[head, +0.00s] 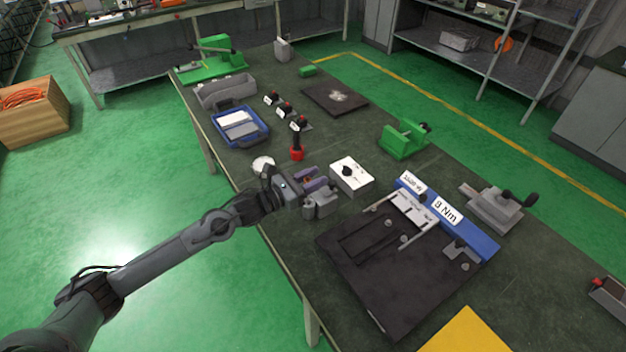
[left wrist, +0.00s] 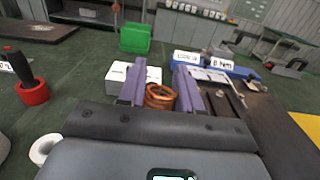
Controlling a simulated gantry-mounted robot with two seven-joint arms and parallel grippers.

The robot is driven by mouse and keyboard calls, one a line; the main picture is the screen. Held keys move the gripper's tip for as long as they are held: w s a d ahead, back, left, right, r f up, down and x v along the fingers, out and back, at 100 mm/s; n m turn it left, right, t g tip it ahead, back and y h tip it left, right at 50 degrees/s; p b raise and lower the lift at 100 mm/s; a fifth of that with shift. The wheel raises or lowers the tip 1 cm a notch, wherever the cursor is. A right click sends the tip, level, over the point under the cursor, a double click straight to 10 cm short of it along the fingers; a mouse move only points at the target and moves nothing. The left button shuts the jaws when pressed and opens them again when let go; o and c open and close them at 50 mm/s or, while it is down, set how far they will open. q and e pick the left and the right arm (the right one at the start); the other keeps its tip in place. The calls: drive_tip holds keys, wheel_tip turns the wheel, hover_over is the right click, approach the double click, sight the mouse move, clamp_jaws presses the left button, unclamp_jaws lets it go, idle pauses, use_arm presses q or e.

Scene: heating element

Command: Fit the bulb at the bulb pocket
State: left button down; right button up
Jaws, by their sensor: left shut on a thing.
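My left gripper (head: 318,181) is above the near left part of the bench, beside the white box with a black knob (head: 351,174). Its two purple fingers (left wrist: 161,80) are shut on a copper-coloured coil (left wrist: 160,98) in the left wrist view. I cannot tell which part of the coil is the bulb. The dark fixture plate (head: 365,282), with a blue labelled bar (head: 470,228) at its back, lies to the right of the gripper, apart from it. I cannot make out the bulb pocket on it. My right gripper does not show.
A red-based black tool (head: 297,153) stands left of the box, and a white ring (head: 263,163) lies near the bench edge. A blue bin (head: 262,140), green clamp (head: 405,139) and grey vice (head: 493,211) stand around. A yellow sheet (head: 467,335) lies at the near end.

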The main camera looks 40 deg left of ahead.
use_arm(q)
drive_tip(key=shift+n+g+p, duration=0.3)
drive_tip(key=shift+n+p, duration=0.2)
drive_tip(key=shift+p, duration=0.65)
drive_tip(key=shift+a+b, duration=0.1)
drive_tip(key=shift+b, duration=0.25)
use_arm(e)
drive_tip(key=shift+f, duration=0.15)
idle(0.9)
use_arm(q)
drive_tip(key=shift+f+b, duration=0.45)
drive_tip(key=shift+f, duration=0.05)
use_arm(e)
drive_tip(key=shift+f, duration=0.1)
use_arm(q)
drive_tip(key=shift+f+b, duration=0.3)
drive_tip(key=shift+f, duration=0.05)
drive_tip(key=shift+f+b, duration=0.3)
drive_tip(key=shift+f, duration=0.05)
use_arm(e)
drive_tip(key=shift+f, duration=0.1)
